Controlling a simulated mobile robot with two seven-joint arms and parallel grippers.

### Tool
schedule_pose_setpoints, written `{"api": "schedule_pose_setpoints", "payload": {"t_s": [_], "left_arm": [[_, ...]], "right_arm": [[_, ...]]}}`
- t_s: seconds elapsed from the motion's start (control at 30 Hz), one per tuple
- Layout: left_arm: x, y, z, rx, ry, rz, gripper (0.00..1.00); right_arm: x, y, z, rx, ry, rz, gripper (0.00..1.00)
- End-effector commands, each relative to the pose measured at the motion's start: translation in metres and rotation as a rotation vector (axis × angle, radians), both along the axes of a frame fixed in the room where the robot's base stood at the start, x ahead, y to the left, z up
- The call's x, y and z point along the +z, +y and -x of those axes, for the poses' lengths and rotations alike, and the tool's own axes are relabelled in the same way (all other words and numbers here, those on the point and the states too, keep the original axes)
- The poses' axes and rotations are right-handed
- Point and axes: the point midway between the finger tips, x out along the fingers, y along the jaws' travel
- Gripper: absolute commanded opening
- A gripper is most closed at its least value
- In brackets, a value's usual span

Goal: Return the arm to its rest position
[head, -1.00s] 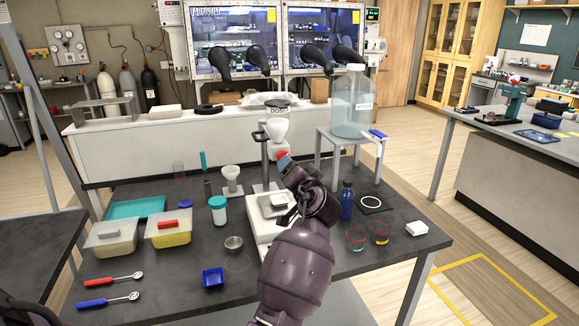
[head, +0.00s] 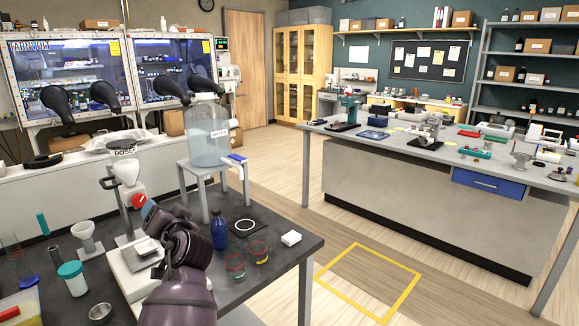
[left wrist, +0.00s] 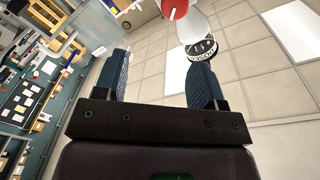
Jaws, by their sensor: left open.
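My left arm comes up from the bottom of the head view, and its gripper (head: 149,211) points up beside the dosing stand. In the left wrist view the two blue fingers of the left gripper (left wrist: 158,80) are apart with nothing between them. The white doser (head: 127,172) with its red knob (head: 139,201) is just beyond the fingertips. The knob also shows in the left wrist view (left wrist: 175,8), at the top edge. I cannot tell whether a finger touches it. My right gripper is not in view.
A large water bottle (head: 208,135) stands on a raised stand behind. Floor to the right is open, with a yellow-marked square.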

Motion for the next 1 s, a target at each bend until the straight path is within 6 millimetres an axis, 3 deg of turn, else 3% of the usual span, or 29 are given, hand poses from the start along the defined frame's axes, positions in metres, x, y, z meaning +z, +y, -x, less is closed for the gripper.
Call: {"api": "schedule_pose_setpoints", "payload": {"t_s": [0.17, 0.27, 0.37, 0.67, 1.0], "left_arm": [[0.012, -0.033, -0.014, -0.217, -0.114, 0.098, 0.64], [-0.001, -0.047, -0.012, -0.336, -0.15, 0.156, 0.64], [-0.027, -0.058, -0.001, -0.445, -0.167, 0.226, 0.64], [-0.135, -0.077, 0.072, -0.653, -0.129, 0.473, 0.64], [-0.253, -0.077, 0.195, -0.666, 0.031, 0.714, 0.64]], "right_arm": [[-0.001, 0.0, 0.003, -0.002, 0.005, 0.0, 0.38], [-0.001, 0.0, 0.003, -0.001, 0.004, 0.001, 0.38], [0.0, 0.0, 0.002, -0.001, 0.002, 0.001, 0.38], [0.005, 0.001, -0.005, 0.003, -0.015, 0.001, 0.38], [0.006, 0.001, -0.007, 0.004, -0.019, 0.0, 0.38]]}}
